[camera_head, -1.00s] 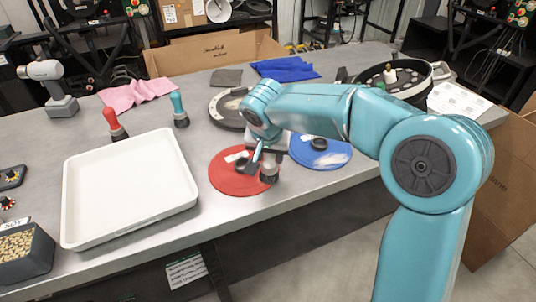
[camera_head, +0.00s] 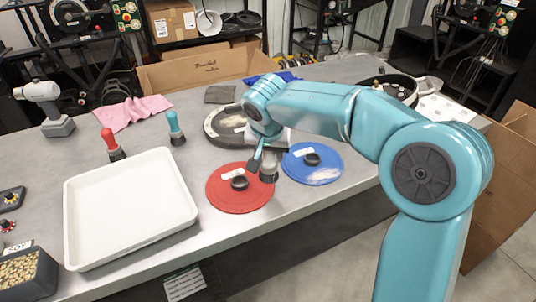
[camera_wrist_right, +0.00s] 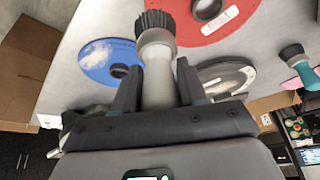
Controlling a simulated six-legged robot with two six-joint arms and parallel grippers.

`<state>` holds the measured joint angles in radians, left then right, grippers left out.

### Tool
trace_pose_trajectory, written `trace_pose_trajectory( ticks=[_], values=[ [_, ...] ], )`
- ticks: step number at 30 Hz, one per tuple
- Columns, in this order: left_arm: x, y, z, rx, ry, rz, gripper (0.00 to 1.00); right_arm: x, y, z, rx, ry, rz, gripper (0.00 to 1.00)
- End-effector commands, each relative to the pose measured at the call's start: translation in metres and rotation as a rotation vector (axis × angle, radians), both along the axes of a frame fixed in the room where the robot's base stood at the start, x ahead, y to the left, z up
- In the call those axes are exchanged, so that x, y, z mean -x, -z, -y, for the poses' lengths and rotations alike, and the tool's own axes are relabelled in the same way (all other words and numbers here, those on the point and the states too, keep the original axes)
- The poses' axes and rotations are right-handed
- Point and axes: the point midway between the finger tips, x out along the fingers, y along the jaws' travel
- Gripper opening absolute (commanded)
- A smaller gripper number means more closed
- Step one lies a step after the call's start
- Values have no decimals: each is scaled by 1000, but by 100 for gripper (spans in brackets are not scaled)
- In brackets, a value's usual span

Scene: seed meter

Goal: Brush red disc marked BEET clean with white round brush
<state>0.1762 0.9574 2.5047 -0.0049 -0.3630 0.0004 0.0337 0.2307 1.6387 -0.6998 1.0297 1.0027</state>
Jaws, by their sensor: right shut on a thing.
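The red disc (camera_head: 225,197) lies flat near the table's front edge, with a black hub and a pale label whose lettering is too small to read. It also shows in the right wrist view (camera_wrist_right: 187,24). I see no clear dust patch on its visible part. My right gripper (camera_head: 262,160) is shut on the white round brush (camera_wrist_right: 157,72), gripping its pale handle, dark bristles pointing away from the palm. In the head view the brush (camera_head: 268,168) is at the disc's upper right edge, beside the blue disc; I cannot tell whether it touches. My left gripper is not in view.
The blue disc (camera_head: 322,174) with a whitish patch lies right of the red one. A dark round plate (camera_head: 212,127) lies behind. A white tray (camera_head: 75,230), a red-handled brush (camera_head: 109,140) and a teal-handled brush (camera_head: 174,125) stand left.

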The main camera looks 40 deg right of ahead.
Motion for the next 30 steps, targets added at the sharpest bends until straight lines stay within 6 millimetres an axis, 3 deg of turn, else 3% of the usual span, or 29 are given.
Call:
trace_pose_trajectory(
  ticks=[7,30],
  values=[
    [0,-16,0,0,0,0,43,1,-21,6,1,-2,-1,15],
    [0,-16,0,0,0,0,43,2,-21,7,0,-3,0,15]
  ],
)
